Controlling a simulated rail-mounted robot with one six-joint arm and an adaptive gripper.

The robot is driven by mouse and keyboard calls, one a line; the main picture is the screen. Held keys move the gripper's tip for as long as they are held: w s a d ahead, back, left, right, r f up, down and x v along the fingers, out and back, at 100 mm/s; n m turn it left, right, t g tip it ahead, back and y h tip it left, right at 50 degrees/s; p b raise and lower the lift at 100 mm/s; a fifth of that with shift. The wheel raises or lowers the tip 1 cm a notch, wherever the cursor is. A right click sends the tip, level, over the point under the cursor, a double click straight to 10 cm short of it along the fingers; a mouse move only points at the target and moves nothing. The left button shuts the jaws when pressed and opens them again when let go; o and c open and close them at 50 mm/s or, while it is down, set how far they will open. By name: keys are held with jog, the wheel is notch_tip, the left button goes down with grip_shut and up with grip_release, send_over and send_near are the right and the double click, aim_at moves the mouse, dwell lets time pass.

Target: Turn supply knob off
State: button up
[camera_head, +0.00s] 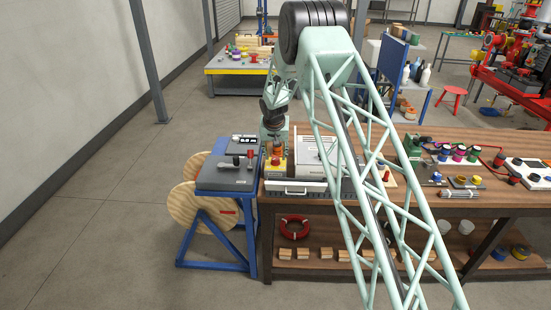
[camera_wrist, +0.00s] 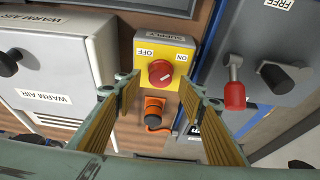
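The supply knob (camera_wrist: 161,73) is a round red knob on a yellow box (camera_wrist: 178,45). The box's labels SUPPLY, OFF and ON show upside down in the wrist view, with OFF on the left and ON on the right. A small pale mark shows on the knob; I cannot tell surely which label it points to. My gripper (camera_wrist: 160,88) is open, one finger on each side of the knob in the picture. No contact with the knob is visible. In the head view my gripper (camera_head: 275,143) is over the yellow box (camera_head: 270,172), at the left end of the bench.
A pale WARM AIR unit (camera_wrist: 62,72) stands close on the left in the wrist view. A grey panel (camera_wrist: 290,30) with a red-handled lever (camera_wrist: 235,90) is on the right. An orange and black fitting (camera_wrist: 153,114) sits just below the box. The wooden bench (camera_head: 440,205) extends rightward.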

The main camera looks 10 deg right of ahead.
jog(key=shift+x, duration=1.25)
jog(key=c, duration=0.8)
jog(key=shift+c, duration=0.2)
